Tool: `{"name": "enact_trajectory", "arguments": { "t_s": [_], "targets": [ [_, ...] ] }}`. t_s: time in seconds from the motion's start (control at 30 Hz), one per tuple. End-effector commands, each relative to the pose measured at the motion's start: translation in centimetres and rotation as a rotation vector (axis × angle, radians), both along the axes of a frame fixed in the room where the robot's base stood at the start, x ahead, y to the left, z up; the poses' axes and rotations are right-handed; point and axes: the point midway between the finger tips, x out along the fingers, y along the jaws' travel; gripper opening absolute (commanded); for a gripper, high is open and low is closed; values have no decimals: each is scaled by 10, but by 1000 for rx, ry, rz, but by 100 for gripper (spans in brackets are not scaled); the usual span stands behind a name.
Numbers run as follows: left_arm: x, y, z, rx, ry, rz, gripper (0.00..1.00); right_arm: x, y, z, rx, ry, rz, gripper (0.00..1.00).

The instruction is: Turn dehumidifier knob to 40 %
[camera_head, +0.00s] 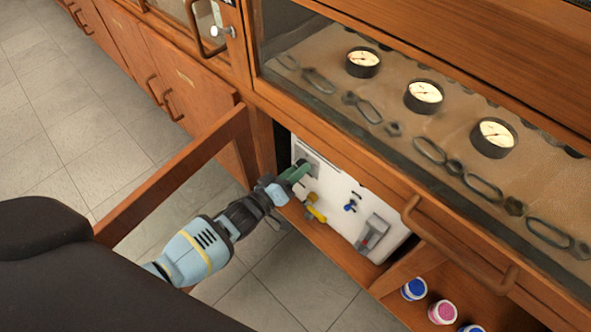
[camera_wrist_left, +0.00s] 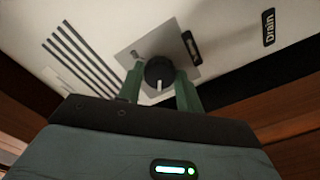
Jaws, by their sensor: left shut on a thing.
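The dehumidifier knob (camera_wrist_left: 159,72) is a round black dial with a white pointer mark, on a grey square plate (camera_wrist_left: 128,56) on a white panel. In the left wrist view the pointer faces down toward my gripper; the scale around it is too small to read. My left gripper (camera_wrist_left: 161,84) has its two green fingers on either side of the knob and is shut on it. In the head view my left gripper (camera_head: 296,174) reaches the upper left of the white panel (camera_head: 335,187) and hides most of the knob. My right gripper is not in view.
The panel sits inside an open wooden cabinet. It also carries a yellow handle (camera_head: 315,208), a small blue valve (camera_head: 351,206) and a grey-red lever (camera_head: 373,234). An open wooden door (camera_head: 180,170) stands left of my arm. Several small jars (camera_head: 441,312) sit at lower right.

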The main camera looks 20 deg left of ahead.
Motion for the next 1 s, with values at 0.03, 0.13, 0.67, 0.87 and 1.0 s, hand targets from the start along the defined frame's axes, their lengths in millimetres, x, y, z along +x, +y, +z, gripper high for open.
{"name": "enact_trajectory", "arguments": {
  "t_s": [0.03,0.13,0.67,0.87,1.0],
  "targets": [
    [-1,0,-1,-13,8,-1,13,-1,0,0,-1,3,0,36],
    [-1,0,-1,-35,16,-1,13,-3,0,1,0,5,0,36],
    [-1,0,-2,-56,24,-1,13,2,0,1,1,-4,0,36],
    [-1,0,-1,-55,22,-1,57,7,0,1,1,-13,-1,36],
    [0,0,-1,-55,21,0,57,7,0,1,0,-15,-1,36]
  ]
}}
